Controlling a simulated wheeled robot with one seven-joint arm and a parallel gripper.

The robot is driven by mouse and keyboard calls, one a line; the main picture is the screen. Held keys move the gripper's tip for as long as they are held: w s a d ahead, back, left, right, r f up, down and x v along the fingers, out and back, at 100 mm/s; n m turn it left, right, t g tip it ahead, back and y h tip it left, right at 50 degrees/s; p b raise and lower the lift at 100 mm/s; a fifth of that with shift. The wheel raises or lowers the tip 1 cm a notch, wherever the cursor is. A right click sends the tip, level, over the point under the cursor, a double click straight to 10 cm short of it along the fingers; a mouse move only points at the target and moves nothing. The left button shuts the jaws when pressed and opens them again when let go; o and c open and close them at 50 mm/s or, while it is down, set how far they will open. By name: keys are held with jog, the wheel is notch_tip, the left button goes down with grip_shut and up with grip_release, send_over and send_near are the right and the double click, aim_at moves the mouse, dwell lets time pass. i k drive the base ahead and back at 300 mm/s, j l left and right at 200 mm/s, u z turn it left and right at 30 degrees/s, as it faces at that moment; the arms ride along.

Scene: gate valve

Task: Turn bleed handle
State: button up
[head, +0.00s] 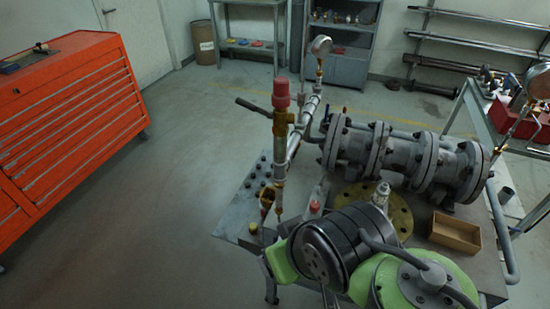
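A dark lever handle (258,107) sticks out to the left behind an upright brass relief valve with a red cap (281,95). It looks like the bleed handle, but nothing marks it as such. The lever slopes down to the right toward a slanted grey pipe (303,128). A small brass fitting (267,197) sits low on the upright pipe, partly hidden. My arm's green and black links fill the bottom centre and right, in front of the bench. My gripper does not show in the head view.
A large flanged grey valve body (400,158) lies on the metal bench (240,210), with a brass flange (399,211) and a wooden box (455,233) near it. A gauge (321,46) rises behind. An orange tool chest (75,125) stands left; the floor between is clear.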

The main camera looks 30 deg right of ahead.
aim_at(321, 182)
jog(key=z, duration=1.45)
